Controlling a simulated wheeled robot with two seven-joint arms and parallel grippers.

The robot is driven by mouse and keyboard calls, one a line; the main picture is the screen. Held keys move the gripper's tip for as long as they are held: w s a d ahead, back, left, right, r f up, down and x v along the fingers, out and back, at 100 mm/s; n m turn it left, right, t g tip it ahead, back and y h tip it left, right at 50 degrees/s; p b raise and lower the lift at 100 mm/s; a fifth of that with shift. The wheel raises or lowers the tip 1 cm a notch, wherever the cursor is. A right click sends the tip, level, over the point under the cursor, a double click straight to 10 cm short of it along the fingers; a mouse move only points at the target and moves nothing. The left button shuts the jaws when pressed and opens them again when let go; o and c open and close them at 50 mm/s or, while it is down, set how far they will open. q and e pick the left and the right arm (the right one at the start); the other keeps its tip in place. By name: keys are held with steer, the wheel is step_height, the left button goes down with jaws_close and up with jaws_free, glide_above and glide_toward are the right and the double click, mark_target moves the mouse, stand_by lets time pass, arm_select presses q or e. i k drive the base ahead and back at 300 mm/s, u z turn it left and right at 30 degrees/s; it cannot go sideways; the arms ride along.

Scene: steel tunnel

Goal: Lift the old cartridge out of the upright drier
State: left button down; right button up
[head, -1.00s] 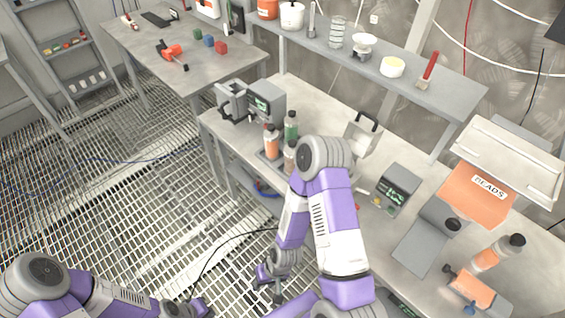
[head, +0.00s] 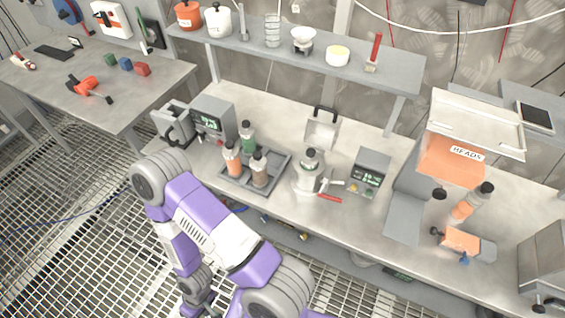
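I cannot tell for sure which thing is the upright drier. A metal vessel with a dark cap (head: 309,172) stands upright at the middle of the bench, with a red-handled tool at its foot. An orange cylinder with a dark cap (head: 466,204) stands farther right. No cartridge stands out of either. A dark tray (head: 284,160) holds an orange, a green and a brown capped bottle.
A grey display unit (head: 212,119) stands left of the tray, and another meter (head: 367,172) right of the vessel. An orange BEADS bin (head: 449,161) and an orange block (head: 462,241) crowd the right. A shelf (head: 385,73) overhangs the back. The front edge near the vessel is clear.

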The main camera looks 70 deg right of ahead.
mark_target(310, 160)
steer(key=i, duration=0.55)
steer(key=z, duration=2.85)
